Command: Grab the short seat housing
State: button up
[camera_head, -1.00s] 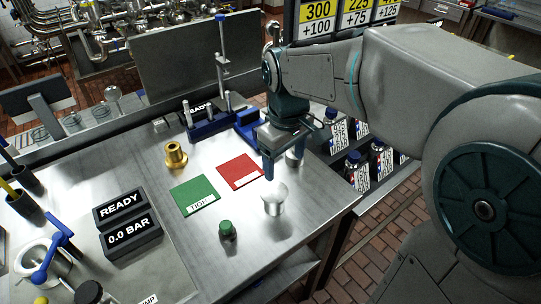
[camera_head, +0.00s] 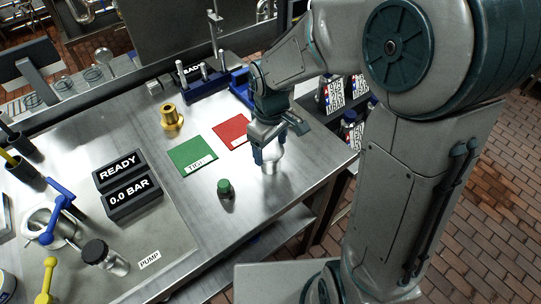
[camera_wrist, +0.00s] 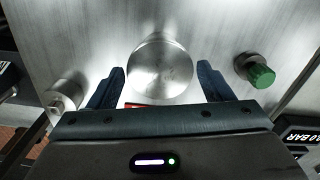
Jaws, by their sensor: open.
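A silver metal piece with a wide round top (camera_head: 272,161) stands upright near the table's right front edge. I take it for a seat housing. In the wrist view its round top (camera_wrist: 160,68) lies between my open fingertips. My gripper (camera_head: 267,152) points down over it and partly hides it in the head view. I cannot tell whether either finger touches it. A second silver cylindrical piece (camera_wrist: 64,95) stands at the left of the wrist view; my gripper hides it in the head view. I cannot tell which of the two is shorter.
A green-capped fitting (camera_head: 225,188) stands nearby. Green (camera_head: 192,156) and red (camera_head: 231,132) mats lie behind it, with a brass fitting (camera_head: 171,117) and a blue rack (camera_head: 205,85) beyond.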

jog(key=shift+f, duration=1.25)
jog(key=c, duration=0.8)
jog(key=shift+c, duration=0.2)
jog(key=shift+r, duration=0.15)
